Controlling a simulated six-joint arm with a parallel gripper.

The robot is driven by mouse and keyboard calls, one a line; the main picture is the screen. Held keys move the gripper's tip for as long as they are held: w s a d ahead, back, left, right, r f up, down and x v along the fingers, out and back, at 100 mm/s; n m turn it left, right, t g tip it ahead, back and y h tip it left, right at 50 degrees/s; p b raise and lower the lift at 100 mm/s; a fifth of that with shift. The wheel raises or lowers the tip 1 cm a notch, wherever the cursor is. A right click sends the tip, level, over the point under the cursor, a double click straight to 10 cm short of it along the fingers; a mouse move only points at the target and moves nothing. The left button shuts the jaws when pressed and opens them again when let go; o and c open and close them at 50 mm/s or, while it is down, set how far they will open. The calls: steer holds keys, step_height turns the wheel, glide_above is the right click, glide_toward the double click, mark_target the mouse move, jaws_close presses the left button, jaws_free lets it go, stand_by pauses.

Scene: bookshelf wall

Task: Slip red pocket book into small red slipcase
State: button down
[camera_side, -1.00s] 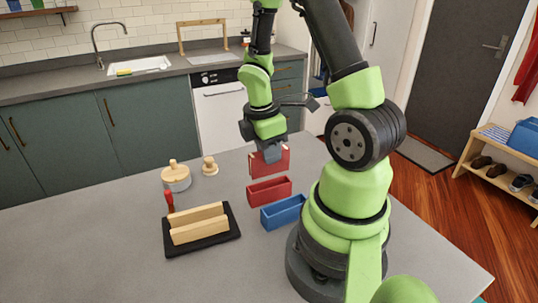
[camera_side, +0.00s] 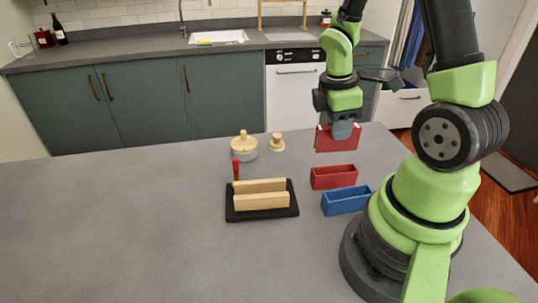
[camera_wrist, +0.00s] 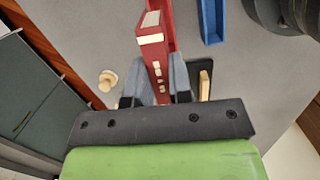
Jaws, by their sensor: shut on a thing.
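My gripper (camera_side: 343,130) is shut on the red pocket book (camera_side: 324,141) and holds it upright in the air. In the wrist view the book (camera_wrist: 154,48) is between my two fingers (camera_wrist: 162,82), its pale pages and spine marks showing. The small red slipcase (camera_side: 333,178) stands on the table with its opening up. In the side view it is just below the book, with a visible gap between them. In the wrist view the book hides much of the slipcase.
A blue slipcase (camera_side: 346,202) stands close in front of the red one. A black base (camera_side: 233,212) with wooden rails (camera_side: 262,202) and a red upright item (camera_side: 236,168) lie left. A lidded pot (camera_side: 244,150) and wooden knob (camera_side: 277,142) are behind. The table's left is clear.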

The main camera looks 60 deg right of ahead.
steer(key=w+a+r+m+y, duration=0.1)
steer(key=w+a+r+m, duration=0.4)
steer(key=w+a+m, duration=0.45)
steer(key=n+h, duration=0.1)
steer(key=n, duration=0.9)
glide_above(340, 150)
steer(key=w, duration=0.1)
steer(key=shift+m, duration=0.25)
step_height(340, 150, down, 5)
steer(key=shift+d+f, duration=0.1)
steer(key=shift+s+d+f, duration=0.1)
steer(key=shift+s+d, duration=0.05)
steer(key=shift+s, duration=0.15)
steer(key=shift+f, duration=1.9)
